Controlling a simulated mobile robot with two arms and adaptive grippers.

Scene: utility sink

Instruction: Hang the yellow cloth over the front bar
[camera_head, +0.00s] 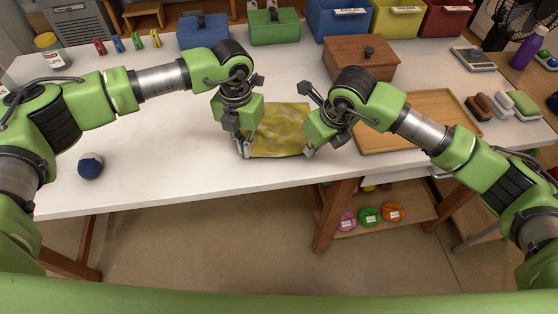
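The yellow cloth (280,132) lies on the white table near its front edge, looking creased. My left gripper (243,148) is at the cloth's left edge, pointing down, with its fingertips close to or touching the cloth. My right gripper (309,150) is at the cloth's front right corner, also low at the table. Both grippers are small and partly hidden by their own links, so I cannot tell whether either is closed on the cloth. I see no front bar that I can make out.
A wooden tray (410,145) lies right of the cloth, with a brown wooden box (362,62) behind it. A dark blue and white ball (90,166) sits at the left front. Coloured boxes, including a green one (274,30), line the back.

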